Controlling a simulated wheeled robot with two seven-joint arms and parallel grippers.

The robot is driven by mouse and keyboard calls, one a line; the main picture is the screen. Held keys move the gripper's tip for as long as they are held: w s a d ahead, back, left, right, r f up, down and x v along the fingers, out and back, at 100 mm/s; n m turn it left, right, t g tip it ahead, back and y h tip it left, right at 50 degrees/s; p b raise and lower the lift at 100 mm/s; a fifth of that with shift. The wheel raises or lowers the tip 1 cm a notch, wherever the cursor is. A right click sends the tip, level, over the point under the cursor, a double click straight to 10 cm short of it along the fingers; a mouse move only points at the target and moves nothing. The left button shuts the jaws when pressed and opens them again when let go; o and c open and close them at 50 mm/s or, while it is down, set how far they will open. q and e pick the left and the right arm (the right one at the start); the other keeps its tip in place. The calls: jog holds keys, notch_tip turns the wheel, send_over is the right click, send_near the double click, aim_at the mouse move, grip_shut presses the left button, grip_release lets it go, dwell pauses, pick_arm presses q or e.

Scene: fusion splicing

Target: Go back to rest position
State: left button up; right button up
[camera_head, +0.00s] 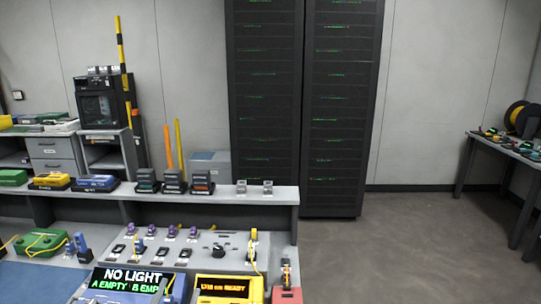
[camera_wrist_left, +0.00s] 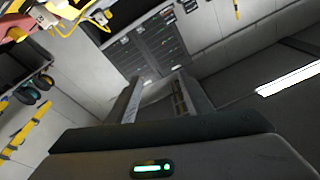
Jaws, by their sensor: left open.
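My left gripper (camera_wrist_left: 158,90) shows in the left wrist view, with its two fingers apart and nothing between them. Beyond the fingers are a pale wall and dark server racks, so it points away from the bench top. I cannot make out either gripper in the head view. The grey workbench (camera_head: 225,197) runs across the lower left of the head view. On it stand a yellow device with a lit screen (camera_head: 222,288) and a blue device reading "NO LIGHT" (camera_head: 135,278).
Tall black server racks (camera_head: 340,100) stand behind the bench. A green case (camera_head: 41,242) sits at the bench's left. A side table (camera_head: 505,148) with reels is at the far right. The floor (camera_head: 410,240) between is clear. Yellow cable hangs close in the wrist view's upper left.

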pick_arm(q)
jog(key=s+a+f+n+g+y, duration=0.15)
jog(key=s+f+g, duration=0.3)
jog(key=f, duration=0.55)
jog(key=s+a+f+n+g+y, duration=0.1)
jog(key=s+a+f+n+g, duration=0.25)
jog(key=f, duration=0.55)
jog(key=s+d+f+m+g+h, duration=0.1)
jog(key=s+f+g, duration=0.4)
jog(key=s, duration=0.5)
jog(key=s+d+f+m+g+h, duration=0.1)
jog(key=s+f+g, duration=0.3)
jog(key=s+f, duration=0.5)
notch_tip(320, 180, down, 22)
jog(key=s+f, duration=0.6)
jog(key=f, duration=0.4)
jog(key=s+f, duration=0.7)
jog(key=f, duration=0.3)
jog(key=shift+a+m, duration=0.25)
jog(key=shift+m, duration=0.05)
